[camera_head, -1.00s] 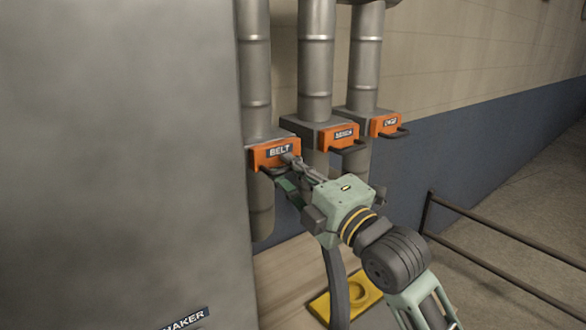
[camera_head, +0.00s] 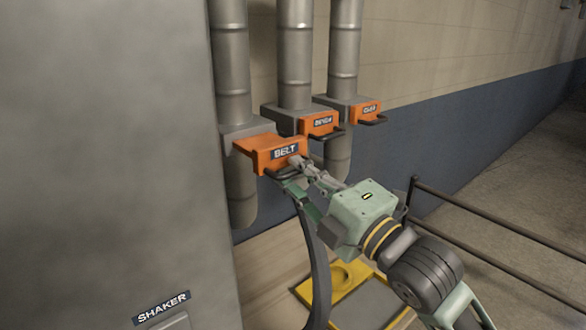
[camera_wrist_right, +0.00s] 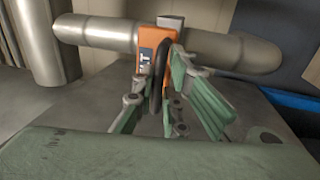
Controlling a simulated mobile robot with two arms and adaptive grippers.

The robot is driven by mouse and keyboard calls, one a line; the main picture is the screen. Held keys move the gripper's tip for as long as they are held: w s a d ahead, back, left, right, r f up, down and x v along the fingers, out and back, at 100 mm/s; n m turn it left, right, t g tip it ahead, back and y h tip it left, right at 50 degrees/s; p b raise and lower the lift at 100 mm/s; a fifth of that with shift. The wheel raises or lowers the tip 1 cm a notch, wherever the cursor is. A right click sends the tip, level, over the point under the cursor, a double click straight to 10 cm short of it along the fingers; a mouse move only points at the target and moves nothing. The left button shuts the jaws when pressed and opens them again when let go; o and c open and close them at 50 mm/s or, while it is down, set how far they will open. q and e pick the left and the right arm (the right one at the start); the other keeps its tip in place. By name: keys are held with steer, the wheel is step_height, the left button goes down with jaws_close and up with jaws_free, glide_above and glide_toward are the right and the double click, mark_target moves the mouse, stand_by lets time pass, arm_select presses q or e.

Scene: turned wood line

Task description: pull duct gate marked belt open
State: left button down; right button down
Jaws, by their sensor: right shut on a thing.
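The orange duct gate marked BELT (camera_head: 268,150) sits on the nearest grey duct, and its orange plate stands out from the grey housing (camera_head: 246,131). Its dark handle (camera_head: 281,173) is on the front, partly hidden by my gripper. My right gripper (camera_head: 292,169) is shut on this handle. In the right wrist view, the fingers (camera_wrist_right: 156,98) lie on both sides of the dark handle (camera_wrist_right: 161,72), with the orange gate front (camera_wrist_right: 146,68) behind it. My left gripper is not in view.
Two more orange gates, one with a partly legible label (camera_head: 320,123) and one farther back (camera_head: 366,111), sit on the neighbouring ducts. A large grey cabinet marked SHAKER (camera_head: 162,307) fills the left. A dark railing (camera_head: 480,228) runs at right. A yellow-edged floor piece (camera_head: 345,277) lies below.

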steer(key=shift+s+d+r, duration=0.25)
steer(key=shift+r, duration=0.1)
steer(key=c, duration=2.1)
jaws_free()
steer(key=shift+o, duration=1.3)
steer(key=shift+s, duration=0.1)
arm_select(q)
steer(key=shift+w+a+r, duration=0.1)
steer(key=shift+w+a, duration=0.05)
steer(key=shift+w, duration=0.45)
arm_select(e)
steer(key=shift+f, duration=0.1)
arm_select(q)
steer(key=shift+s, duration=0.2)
arm_select(e)
steer(key=v, duration=0.7)
steer(key=shift+s, duration=0.15)
steer(key=shift+d+f, duration=0.1)
